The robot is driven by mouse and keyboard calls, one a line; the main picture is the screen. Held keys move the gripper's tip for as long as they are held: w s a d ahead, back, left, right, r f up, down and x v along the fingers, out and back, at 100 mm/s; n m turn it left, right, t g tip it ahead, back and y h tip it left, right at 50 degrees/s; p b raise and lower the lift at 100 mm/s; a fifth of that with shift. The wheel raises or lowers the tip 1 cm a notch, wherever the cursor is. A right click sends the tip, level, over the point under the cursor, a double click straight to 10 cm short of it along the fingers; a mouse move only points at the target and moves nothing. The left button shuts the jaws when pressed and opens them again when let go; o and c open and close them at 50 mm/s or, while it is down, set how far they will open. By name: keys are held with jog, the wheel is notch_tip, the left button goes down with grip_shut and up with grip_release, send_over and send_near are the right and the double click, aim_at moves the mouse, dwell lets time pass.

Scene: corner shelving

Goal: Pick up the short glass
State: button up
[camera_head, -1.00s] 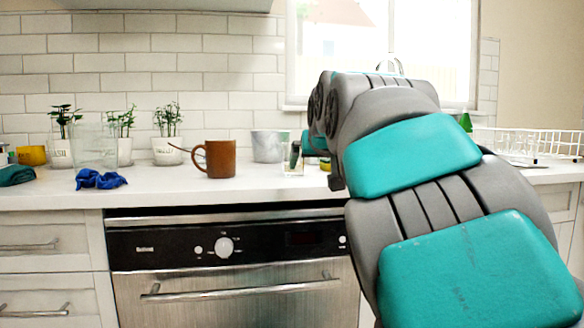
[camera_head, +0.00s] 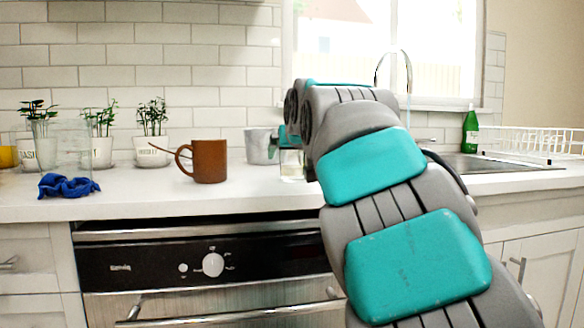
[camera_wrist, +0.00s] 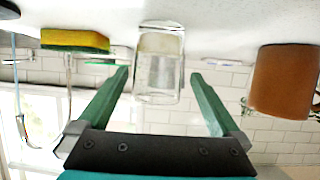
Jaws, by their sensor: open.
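The short glass (camera_wrist: 160,65) is clear and stands on the white counter. In the wrist view, which shows the counter at the top, it sits between the green fingers of my gripper (camera_wrist: 160,78). The gripper is open, with a gap on each side of the glass. In the head view the glass (camera_head: 291,166) shows beside my arm, partly hidden. My gripper (camera_head: 289,143) is mostly hidden behind my arm there.
A brown mug (camera_head: 210,161) and a grey cup (camera_head: 260,146) stand left of the glass. Potted plants, a tall glass (camera_head: 73,143) and a blue cloth (camera_head: 68,187) are farther left. The wrist view shows a yellow-green sponge (camera_wrist: 75,40). A green bottle (camera_head: 470,132) stands by the sink.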

aim_at(290, 156)
jog(key=shift+x, duration=2.4)
jog(key=shift+w+d+r, duration=0.1)
jog(key=shift+r, duration=0.1)
grip_shut()
